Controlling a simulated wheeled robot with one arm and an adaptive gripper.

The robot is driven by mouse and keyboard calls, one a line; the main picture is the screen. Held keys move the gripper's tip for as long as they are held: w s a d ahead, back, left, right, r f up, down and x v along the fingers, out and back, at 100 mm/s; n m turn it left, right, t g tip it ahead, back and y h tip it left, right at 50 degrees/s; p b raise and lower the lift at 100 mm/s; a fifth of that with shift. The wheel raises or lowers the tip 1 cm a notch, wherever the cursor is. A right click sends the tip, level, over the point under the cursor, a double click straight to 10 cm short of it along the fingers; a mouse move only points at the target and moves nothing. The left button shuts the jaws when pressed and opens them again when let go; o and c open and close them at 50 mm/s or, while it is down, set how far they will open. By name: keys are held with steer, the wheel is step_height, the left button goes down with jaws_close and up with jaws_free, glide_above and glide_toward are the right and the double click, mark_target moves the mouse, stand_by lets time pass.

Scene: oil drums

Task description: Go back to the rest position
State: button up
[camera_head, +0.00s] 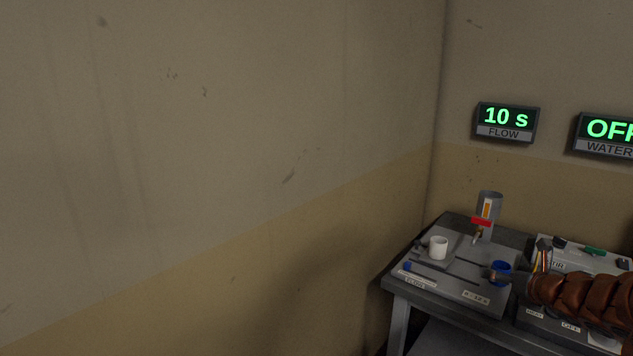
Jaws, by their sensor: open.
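A brown, ribbed, sleeve-like shape (582,298) enters from the right edge over the right part of the bench. I cannot tell whether it is part of my arm. Its left end is near a blue cup (502,268) on the bench. A white cup (438,247) stands upright on the grey panel to the left. A grey cylinder (488,205) with an orange strip and a red part stands at the back, with a small tap below it.
The grey bench (398,288) stands in the room corner. A panel with wires and knobs (590,262) is on its right. Wall displays read "10 s" FLOW (507,121) and "OFF" WATER (606,135), the latter cut off. Bare wall (200,150) fills the left.

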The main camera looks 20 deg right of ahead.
steer(key=w+a+r+m+g+h+p, duration=0.1)
steer(key=w+a+r+m+g+h, duration=0.15)
steer(key=a+r+m, duration=0.45)
steer(key=s+a+f+m+g, duration=0.2)
steer(key=s+a+m+g, duration=0.1)
steer(key=a+m, duration=0.45)
steer(key=s+a+f+m+g+y+p, duration=0.1)
steer(key=s+a+m+g, duration=0.3)
steer(key=s+a+m, duration=0.4)
steer(key=s+a+f+m+g+y+p, duration=0.2)
steer(key=s+a+m+g, duration=0.3)
steer(key=s+a, duration=1.6)
steer(key=a+m+y, duration=0.1)
steer(key=m, duration=0.2)
steer(key=shift+s+m, duration=0.3)
steer(key=shift+m, duration=0.05)
